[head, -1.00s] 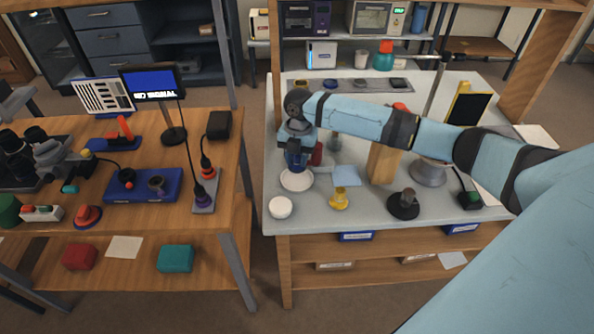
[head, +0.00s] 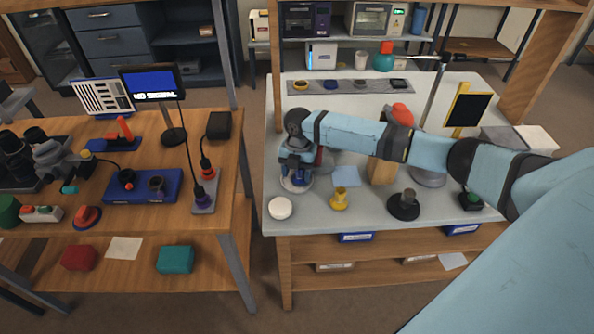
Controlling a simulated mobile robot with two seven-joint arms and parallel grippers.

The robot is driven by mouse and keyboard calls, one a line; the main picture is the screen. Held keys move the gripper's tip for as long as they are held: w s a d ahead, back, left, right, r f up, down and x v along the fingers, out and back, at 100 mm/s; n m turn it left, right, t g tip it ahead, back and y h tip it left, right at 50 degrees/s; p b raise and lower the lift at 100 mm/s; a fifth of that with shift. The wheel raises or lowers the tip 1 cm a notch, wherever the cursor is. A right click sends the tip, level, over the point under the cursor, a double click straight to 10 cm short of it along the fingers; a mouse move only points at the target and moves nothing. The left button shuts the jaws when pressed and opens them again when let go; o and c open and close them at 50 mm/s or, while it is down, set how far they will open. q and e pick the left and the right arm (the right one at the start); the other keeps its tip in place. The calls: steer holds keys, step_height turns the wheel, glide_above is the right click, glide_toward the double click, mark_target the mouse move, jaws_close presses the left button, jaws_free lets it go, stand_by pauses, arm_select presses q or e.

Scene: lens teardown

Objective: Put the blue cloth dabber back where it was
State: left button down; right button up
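My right arm reaches in from the right over the light grey bench, with its gripper (head: 297,171) pointing down at the bench's left part. A dark blue piece, which looks like the blue cloth dabber (head: 296,182), is between its fingers, mostly hidden by them. The gripper seems shut on it. The dabber is low over a round white dish (head: 286,187), whose rim shows around it. I cannot tell whether it touches the dish.
A white round lid (head: 280,207), a yellow-based piece (head: 340,200) and a black-based piece (head: 404,206) stand along the front. A pale blue sheet (head: 346,175) and wooden block (head: 381,170) lie to the right. A grey strip (head: 350,87) with small items is behind.

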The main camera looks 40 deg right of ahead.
step_height(320, 180, up, 12)
steer(key=d, duration=0.1)
steer(key=shift+w, duration=0.45)
stand_by(0.6)
